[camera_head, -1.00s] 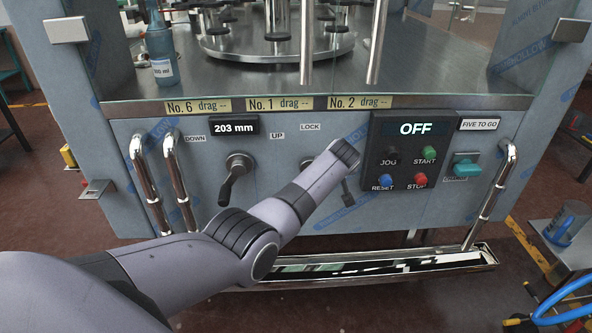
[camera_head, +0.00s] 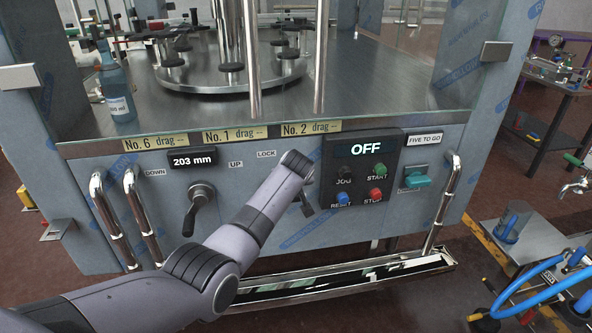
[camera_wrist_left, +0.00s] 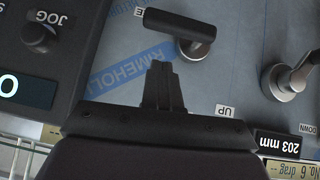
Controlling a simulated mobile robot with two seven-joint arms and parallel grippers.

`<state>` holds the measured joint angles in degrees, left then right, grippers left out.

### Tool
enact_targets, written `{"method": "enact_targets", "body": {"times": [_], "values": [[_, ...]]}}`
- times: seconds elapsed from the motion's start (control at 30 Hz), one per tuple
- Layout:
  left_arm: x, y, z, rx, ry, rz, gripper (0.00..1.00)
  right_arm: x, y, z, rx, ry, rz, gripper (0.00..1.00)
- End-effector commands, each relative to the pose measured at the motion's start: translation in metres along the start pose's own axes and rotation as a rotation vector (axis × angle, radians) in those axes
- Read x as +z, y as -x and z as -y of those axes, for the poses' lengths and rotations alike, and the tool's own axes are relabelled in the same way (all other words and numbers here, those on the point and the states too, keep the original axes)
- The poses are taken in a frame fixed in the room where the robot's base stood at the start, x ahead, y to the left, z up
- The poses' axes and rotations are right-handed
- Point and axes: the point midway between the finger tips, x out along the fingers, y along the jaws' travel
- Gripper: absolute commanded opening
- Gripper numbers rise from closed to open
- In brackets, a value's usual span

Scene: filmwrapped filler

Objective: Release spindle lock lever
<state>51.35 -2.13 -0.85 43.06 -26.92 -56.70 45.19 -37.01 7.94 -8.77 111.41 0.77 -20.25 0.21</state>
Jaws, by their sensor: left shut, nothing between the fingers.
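The lock lever (camera_head: 306,209) is on the machine's grey front panel, below the LOCK label (camera_head: 266,153) and mostly hidden behind my left arm in the head view. In the left wrist view, which is upside down, its black handle (camera_wrist_left: 180,25) lies nearly level across the picture, on a metal hub. My left gripper (camera_wrist_left: 160,68) is shut and empty. Its fingertips point at the panel just beside the hub and handle; whether they touch cannot be told. The gripper itself is hidden behind the wrist in the head view. My right gripper is not in view.
Left of the lever is a crank (camera_head: 200,198) between the DOWN and UP labels. Right of it is a button box (camera_head: 358,170) showing OFF. Chrome handrails (camera_head: 448,200) flank the panel, and a metal tray (camera_head: 345,277) runs below it.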

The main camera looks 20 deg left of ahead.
Motion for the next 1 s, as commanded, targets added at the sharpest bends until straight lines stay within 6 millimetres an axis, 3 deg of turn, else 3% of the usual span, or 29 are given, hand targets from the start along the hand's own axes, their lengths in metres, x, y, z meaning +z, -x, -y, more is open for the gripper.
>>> {"method": "enact_targets", "body": {"times": [0.6, 1.0], "values": [[0.000, 0.067, -0.004, 0.002, 0.001, 0.000, 0.00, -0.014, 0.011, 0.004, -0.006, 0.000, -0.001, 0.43], [0.001, 0.083, -0.004, 0.000, 0.000, 0.001, 0.00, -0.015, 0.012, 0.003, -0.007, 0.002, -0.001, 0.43]]}}
